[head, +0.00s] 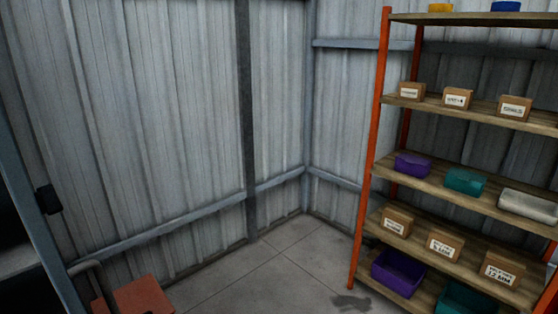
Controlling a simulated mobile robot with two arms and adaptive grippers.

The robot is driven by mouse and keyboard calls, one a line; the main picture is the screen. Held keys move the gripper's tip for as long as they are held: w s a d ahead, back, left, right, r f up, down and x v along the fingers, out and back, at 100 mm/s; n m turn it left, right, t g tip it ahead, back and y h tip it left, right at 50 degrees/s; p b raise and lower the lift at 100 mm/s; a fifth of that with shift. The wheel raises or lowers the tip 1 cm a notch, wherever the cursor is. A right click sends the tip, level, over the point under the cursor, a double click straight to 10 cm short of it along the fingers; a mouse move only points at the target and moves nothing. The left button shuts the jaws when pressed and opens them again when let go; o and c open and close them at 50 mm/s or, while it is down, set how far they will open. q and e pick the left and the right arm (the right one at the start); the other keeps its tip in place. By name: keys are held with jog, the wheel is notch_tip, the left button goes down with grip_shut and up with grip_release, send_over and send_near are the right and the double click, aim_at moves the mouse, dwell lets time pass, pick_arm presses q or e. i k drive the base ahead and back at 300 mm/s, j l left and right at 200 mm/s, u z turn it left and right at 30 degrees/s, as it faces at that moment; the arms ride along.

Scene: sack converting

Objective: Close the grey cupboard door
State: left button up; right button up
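No cupboard door can be made out for certain. At the left edge of the head view a slanting grey-blue upright (35,215) runs down the picture, with a small black block (48,200) on it. Left of it is a dark space with a pale grey surface low down. I cannot tell whether this is part of the grey cupboard or some other frame. Neither of my grippers is in view.
An orange-framed rack (378,130) with wooden shelves, holding cartons and coloured bins, stands at the right. Corrugated metal walls (170,110) meet in a corner. A red object (142,296) with a grey curved bar beside it is at the lower left. Concrete floor (270,275) between is mostly clear, with a dark stain.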

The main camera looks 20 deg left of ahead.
aim_at(15, 177)
jog(key=i+u, duration=0.15)
jog(key=u, duration=0.3)
jog(key=i+l+u, duration=0.1)
jog(key=u, duration=0.4)
jog(key=i+l+u, duration=0.1)
jog(key=l+u, duration=0.15)
jog(key=u, duration=0.2)
jog(key=l+u, duration=0.2)
jog(key=u, duration=0.25)
jog(key=i+l+u, duration=0.1)
jog(key=l+u, duration=0.15)
jog(key=u, duration=0.2)
jog(key=i+l+u, duration=0.1)
jog(key=l+u, duration=0.3)
jog(key=i+l+u, duration=0.1)
jog(key=l+u, duration=0.25)
